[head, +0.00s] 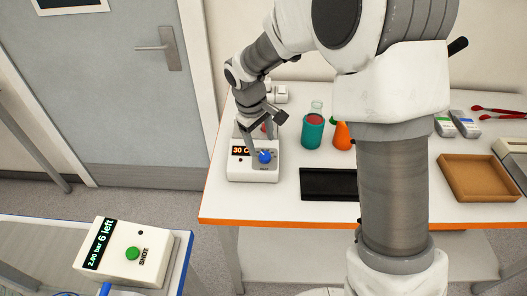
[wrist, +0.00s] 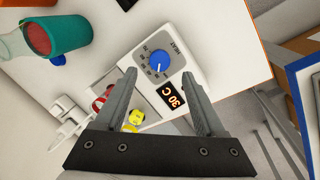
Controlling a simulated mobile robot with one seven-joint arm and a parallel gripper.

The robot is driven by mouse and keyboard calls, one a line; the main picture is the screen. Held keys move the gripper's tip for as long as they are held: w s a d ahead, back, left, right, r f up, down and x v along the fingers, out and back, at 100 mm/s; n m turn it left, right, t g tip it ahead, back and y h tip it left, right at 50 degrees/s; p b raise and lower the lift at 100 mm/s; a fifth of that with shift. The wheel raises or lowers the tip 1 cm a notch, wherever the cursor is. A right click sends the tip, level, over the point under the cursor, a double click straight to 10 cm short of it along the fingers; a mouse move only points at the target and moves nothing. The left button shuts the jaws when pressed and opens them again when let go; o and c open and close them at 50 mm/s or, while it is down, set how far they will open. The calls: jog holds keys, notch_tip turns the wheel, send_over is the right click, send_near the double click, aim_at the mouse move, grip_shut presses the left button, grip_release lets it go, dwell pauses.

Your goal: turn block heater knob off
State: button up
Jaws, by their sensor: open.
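The white block heater (head: 241,174) stands at the left end of the table, its display (head: 241,151) lit and reading 30 C. Its blue knob (head: 264,156) sits right of the display; in the wrist view the knob (wrist: 159,68) is on a grey dial plate with marks around it. A white pointer line shows on the knob, its exact setting too small to read. My gripper (head: 262,145) reaches down over the heater. In the wrist view my gripper (wrist: 160,76) is open and empty, its fingertips on either side of the knob's line; whether they touch it cannot be told.
A teal-wrapped bottle (head: 312,132) and an orange flask (head: 342,135) stand right of the heater. A black tray (head: 328,184) lies in front of them. Red and yellow caps (wrist: 135,117) show near the fingers. A separate device (head: 127,250) sits at lower left.

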aim_at(264, 155)
jog(key=f, duration=0.5)
jog(key=shift+w+d+f, duration=0.1)
jog(key=shift+w+d, duration=0.25)
jog(key=shift+w, duration=0.05)
grip_shut()
